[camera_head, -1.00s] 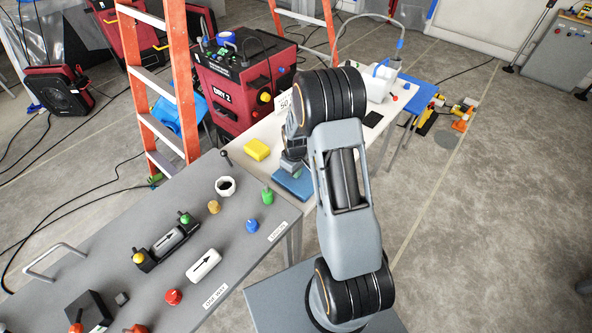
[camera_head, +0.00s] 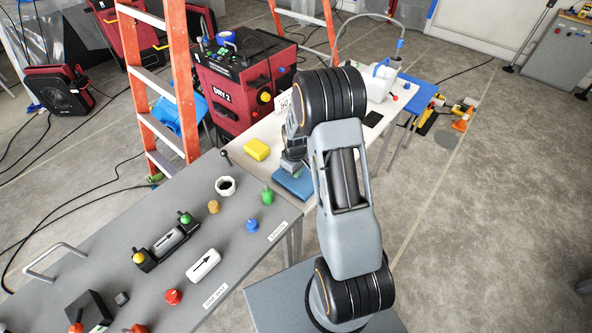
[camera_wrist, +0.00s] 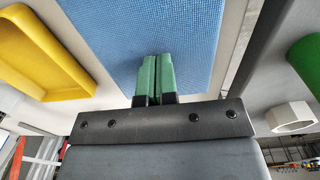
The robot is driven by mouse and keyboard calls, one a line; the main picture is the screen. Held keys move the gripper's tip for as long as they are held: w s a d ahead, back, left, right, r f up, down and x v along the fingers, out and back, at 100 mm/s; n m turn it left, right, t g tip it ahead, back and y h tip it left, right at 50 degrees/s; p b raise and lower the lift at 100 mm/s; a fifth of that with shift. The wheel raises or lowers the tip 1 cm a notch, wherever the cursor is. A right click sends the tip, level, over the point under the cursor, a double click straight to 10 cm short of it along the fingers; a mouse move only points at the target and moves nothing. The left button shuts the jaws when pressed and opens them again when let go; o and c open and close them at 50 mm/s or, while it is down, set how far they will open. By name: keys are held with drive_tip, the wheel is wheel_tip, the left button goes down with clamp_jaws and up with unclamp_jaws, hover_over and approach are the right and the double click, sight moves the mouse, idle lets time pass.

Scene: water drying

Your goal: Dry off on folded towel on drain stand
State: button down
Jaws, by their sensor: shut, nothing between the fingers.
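A blue folded towel (camera_head: 293,183) lies near the left end of the white table. In the wrist view the blue towel (camera_wrist: 125,35) fills the upper middle, with a fine woven texture. My gripper (camera_wrist: 156,60) shows two green fingers side by side and shut, with nothing between them. The fingertips are over the towel; I cannot tell whether they touch it. In the head view my gripper (camera_head: 291,164) is small and partly hidden by my arm. I cannot make out a separate drain stand.
A yellow tray-like item (camera_wrist: 40,55) is beside the towel; it also shows in the head view (camera_head: 257,149). A grey bench (camera_head: 130,215) holds a white ring (camera_head: 225,186), coloured knobs and fittings. An orange ladder (camera_head: 155,80) and a red dryer (camera_head: 240,85) stand behind.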

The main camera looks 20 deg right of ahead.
wheel_tip(320, 180, up, 5)
drive_tip(key=p, duration=0.3)
drive_tip(key=shift+f+p, duration=0.2)
drive_tip(key=shift+p, duration=0.15)
wheel_tip(320, 180, up, 10)
drive_tip(key=b, duration=0.2)
drive_tip(key=shift+f, duration=0.25)
drive_tip(key=s+a+r+m+t, duration=0.2)
drive_tip(key=s+a+r, duration=0.2)
drive_tip(key=s+r, duration=0.2)
drive_tip(key=s+a+r+m+t, duration=0.2)
drive_tip(key=s+a+r, duration=0.2)
drive_tip(key=s+r, duration=0.3)
drive_tip(key=s, duration=0.4)
drive_tip(key=shift+a+r+m, duration=0.2)
drive_tip(key=shift+m, duration=0.2)
drive_tip(key=shift+s, duration=0.1)
